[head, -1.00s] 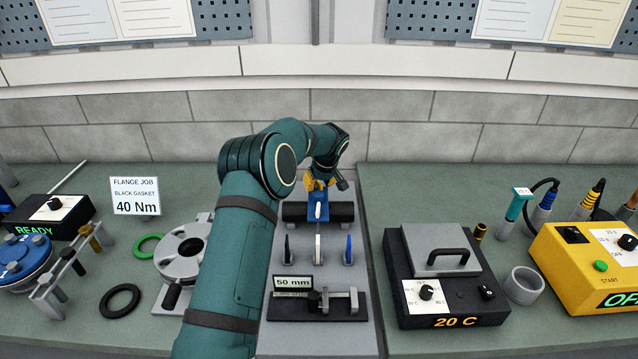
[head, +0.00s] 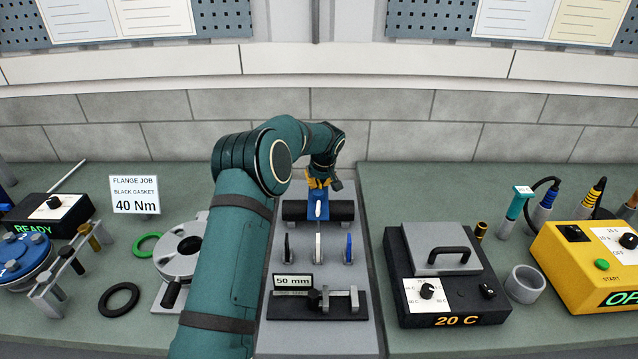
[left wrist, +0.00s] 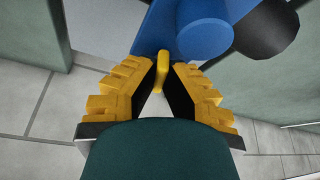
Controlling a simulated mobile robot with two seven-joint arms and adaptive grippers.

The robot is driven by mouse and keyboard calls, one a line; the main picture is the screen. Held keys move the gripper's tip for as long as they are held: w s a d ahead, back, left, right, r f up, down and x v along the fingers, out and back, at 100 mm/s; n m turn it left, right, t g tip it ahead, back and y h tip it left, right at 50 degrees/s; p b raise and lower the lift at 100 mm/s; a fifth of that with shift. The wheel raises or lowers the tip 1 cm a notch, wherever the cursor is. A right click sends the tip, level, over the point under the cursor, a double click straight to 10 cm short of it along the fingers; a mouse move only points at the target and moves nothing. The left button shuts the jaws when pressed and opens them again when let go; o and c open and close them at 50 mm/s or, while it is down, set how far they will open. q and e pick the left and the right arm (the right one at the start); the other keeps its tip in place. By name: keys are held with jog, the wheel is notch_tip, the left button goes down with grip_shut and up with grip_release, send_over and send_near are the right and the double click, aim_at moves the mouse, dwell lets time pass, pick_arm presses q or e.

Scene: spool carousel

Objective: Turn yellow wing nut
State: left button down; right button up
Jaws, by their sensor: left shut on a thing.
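The yellow wing nut (left wrist: 162,70) shows in the left wrist view between the yellow-padded fingertips, against a blue clamp part (left wrist: 205,40). My left gripper (left wrist: 162,78) is shut on it. In the head view, my left gripper (head: 319,184) reaches down over the blue clamp (head: 318,207), which sits at a black cylinder (head: 341,211) on the grey centre panel. The wing nut is hidden or too small to make out there. My right gripper is not in view.
In front of the clamp stand thin black, white and blue discs (head: 318,248) and a gauge with a "50 mm" sign (head: 293,282). A flange (head: 170,258) lies left. A black heater box (head: 420,300) and a yellow unit (head: 565,270) stand right.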

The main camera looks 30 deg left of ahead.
pick_arm(q)
jog(key=m+t+h, duration=0.1)
jog(key=m, duration=0.2)
jog(key=shift+s+f+m, duration=0.1)
jog(key=shift+m, duration=0.2)
jog(key=c, duration=1.1)
grip_release()
jog(key=shift+o, duration=0.2)
jog(key=v, duration=1.2)
